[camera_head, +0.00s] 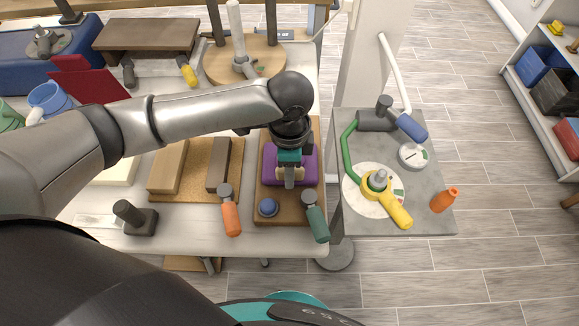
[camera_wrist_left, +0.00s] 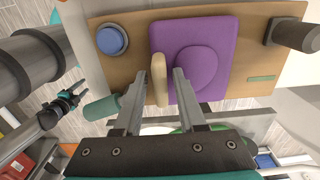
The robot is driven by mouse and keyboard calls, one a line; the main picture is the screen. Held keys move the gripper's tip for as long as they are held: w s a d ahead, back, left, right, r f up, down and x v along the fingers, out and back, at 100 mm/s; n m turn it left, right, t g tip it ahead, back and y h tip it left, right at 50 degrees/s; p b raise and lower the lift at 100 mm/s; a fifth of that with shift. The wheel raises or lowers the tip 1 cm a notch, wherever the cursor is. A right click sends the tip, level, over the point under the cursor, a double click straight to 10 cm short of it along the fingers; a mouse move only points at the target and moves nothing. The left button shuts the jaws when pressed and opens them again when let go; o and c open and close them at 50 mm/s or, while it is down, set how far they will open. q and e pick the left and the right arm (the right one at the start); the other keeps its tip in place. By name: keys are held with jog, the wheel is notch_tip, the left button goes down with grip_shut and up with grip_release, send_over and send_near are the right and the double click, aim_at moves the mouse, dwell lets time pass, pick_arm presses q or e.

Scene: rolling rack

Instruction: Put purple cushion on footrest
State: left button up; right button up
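The purple cushion (camera_head: 305,163) lies on a brown board (camera_head: 262,190) on the white table. In the left wrist view the cushion (camera_wrist_left: 215,85) is a rounded square with a raised round part. A thin beige upright handle (camera_wrist_left: 158,75) stands at its edge. My left gripper (camera_head: 289,178) is over the cushion; its two fingers (camera_wrist_left: 160,100) are apart, with the handle between them and gaps visible. My right gripper seems to show small at the left of the wrist view (camera_wrist_left: 74,96); its opening is unclear.
A blue knob (camera_head: 268,207) and green-handled lever (camera_head: 316,218) stand at the board's front. An orange-handled lever (camera_head: 230,214) is to the left. A grey side table (camera_head: 430,180) with a yellow lever (camera_head: 398,212) stands right. A wooden disc with posts (camera_head: 262,66) is behind.

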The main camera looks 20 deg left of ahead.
pick_arm(q)
jog(key=shift+o, duration=0.5)
jog(key=shift+r, duration=0.35)
notch_tip(320, 180, up, 12)
jog(key=p, duration=0.3)
jog(key=shift+f, duration=0.2)
